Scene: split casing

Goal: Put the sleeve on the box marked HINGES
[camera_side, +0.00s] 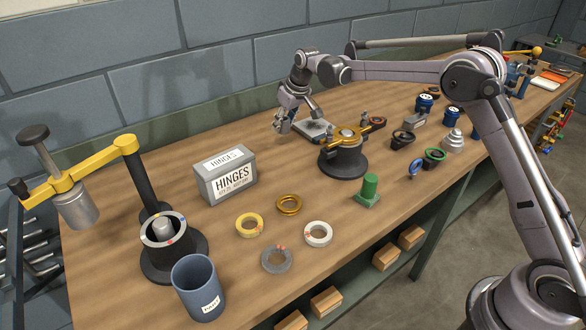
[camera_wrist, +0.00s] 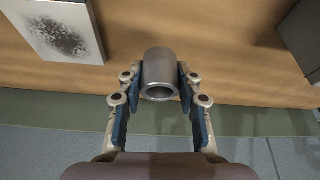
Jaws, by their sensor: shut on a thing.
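The sleeve (camera_wrist: 160,68) is a short grey metal tube with an open end. In the wrist view it sits between the two blue-padded fingers of my gripper (camera_wrist: 158,92), which is shut on it. In the side view my gripper (camera_side: 287,120) is near the back of the bench, behind and right of the HINGES box; the sleeve is too small there to tell apart clearly. The grey box marked HINGES (camera_side: 232,182) stands upright on the bench, with a white label on its front and another on its top. Nothing rests on its top.
Several rings, a blue cup (camera_side: 198,290) and a yellow-armed press (camera_side: 95,168) stand left and front.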

